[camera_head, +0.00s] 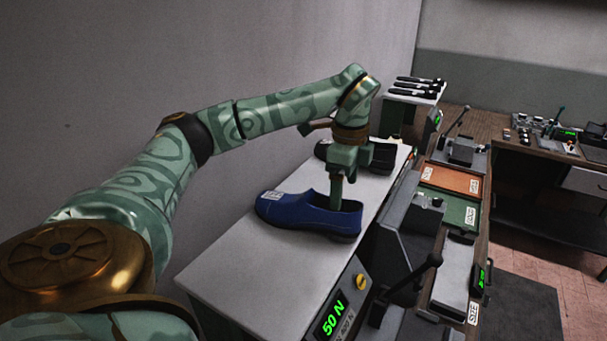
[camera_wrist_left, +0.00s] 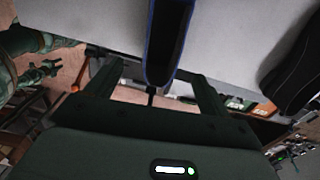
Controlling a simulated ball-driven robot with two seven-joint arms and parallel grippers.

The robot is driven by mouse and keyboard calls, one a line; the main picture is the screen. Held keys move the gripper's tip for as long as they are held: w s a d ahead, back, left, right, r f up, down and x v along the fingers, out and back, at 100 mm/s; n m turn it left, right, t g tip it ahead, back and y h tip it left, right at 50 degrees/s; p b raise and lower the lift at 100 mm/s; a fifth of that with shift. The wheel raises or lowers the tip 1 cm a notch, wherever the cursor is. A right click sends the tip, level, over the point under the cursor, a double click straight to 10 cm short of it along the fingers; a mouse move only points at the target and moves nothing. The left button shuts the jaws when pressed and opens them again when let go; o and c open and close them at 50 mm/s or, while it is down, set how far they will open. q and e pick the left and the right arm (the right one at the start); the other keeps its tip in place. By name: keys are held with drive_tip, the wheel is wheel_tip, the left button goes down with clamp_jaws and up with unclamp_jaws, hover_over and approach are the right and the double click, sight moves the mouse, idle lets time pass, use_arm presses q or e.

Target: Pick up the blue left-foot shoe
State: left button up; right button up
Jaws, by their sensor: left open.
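The blue shoe (camera_head: 300,213) lies on a white table top, its toe to the left and its open heel end to the right. My left gripper (camera_head: 337,198) points down at the heel end of the shoe and is open. In the left wrist view, the dark heel end of the blue shoe (camera_wrist_left: 152,60) lies between the two spread fingers of my left gripper (camera_wrist_left: 152,78). Whether a finger touches it I cannot tell. My right gripper (camera_wrist_left: 46,68) shows small at the left of the wrist view; its jaws are unclear.
A black shoe (camera_head: 382,158) stands behind my left gripper, farther along the white table (camera_head: 240,265). Orange (camera_head: 452,179) and green trays lie beyond. A wall runs along the left.

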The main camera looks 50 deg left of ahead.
sight(335, 216)
use_arm(q)
drive_tip(key=f, duration=0.3)
drive_tip(key=shift+w+a+f, duration=0.15)
drive_tip(key=shift+a+f, duration=0.15)
drive_tip(key=shift+a, duration=0.05)
drive_tip(key=shift+a+f, duration=0.2)
drive_tip(key=shift+f, duration=0.4)
drive_tip(key=shift+a+f, duration=0.15)
drive_tip(key=shift+f, duration=0.4)
drive_tip(key=f, duration=0.1)
drive_tip(key=f+p, duration=0.1)
drive_tip(key=f, duration=0.1)
drive_tip(key=shift+s+f, duration=0.25)
drive_tip(key=shift+s, duration=0.1)
drive_tip(key=shift+a+f, duration=0.15)
drive_tip(key=shift+f, duration=0.05)
drive_tip(key=c, duration=1.2)
use_arm(e)
drive_tip(key=shift+w+a+r, duration=0.35)
drive_tip(key=shift+a+r, duration=0.1)
drive_tip(key=shift+r, duration=0.2)
use_arm(q)
drive_tip(key=shift+o, duration=0.2)
drive_tip(key=shift+r, duration=0.1)
